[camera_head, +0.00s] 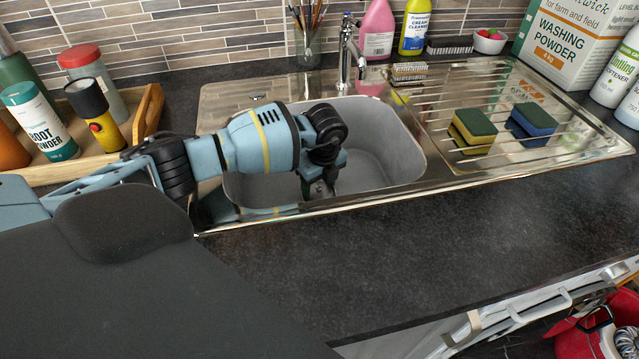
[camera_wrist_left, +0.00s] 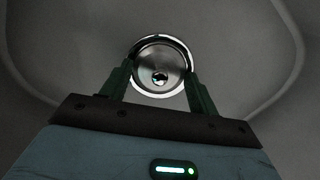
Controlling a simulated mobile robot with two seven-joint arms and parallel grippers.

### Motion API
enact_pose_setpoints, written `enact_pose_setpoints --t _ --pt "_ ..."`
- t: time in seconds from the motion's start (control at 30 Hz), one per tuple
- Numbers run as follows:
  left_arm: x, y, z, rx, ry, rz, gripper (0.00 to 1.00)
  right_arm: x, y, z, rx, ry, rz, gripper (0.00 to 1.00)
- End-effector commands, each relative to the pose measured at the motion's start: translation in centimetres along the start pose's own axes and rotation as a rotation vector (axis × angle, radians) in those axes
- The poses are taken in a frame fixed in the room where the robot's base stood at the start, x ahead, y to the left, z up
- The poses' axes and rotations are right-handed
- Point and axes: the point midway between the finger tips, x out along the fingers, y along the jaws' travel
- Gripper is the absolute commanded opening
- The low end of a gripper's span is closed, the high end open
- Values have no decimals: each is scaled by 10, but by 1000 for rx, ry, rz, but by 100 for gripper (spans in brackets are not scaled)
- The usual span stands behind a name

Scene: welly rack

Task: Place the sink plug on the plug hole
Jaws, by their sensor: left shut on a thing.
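My left gripper (camera_head: 318,188) reaches down into the grey sink basin (camera_head: 375,150). In the left wrist view its two green fingers (camera_wrist_left: 160,80) are closed on the sink plug (camera_wrist_left: 148,60), a round metal disc with a small knob at its middle. The plug hole (camera_wrist_left: 186,48) shows as a bright ring around the disc, with a dark crescent at the upper right. The plug lies over the hole, slightly off-centre in this view; I cannot tell whether it touches. In the head view the gripper and basin wall hide plug and hole. My right gripper is not in view.
A chrome tap (camera_head: 346,55) stands behind the basin. Two sponges (camera_head: 473,131) (camera_head: 531,124) sit on the drainer at right. A wooden tray (camera_head: 150,110) with bottles and a torch is at left. The dark worktop (camera_head: 420,240) in front is clear.

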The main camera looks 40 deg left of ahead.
Motion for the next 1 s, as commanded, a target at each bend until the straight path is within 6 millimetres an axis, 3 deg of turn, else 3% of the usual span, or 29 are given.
enact_pose_setpoints --t 0.27,0.3,0.47,0.77,1.0 --pt "2 0 0 0 0 0 38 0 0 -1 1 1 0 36" --pt "2 0 0 0 0 -1 63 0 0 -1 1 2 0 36" --pt "2 0 0 -1 0 -1 82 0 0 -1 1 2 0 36" --pt "0 0 0 -1 0 -1 82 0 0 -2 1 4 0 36" --pt "-30 -1 1 -1 -1 -5 82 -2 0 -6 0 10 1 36"
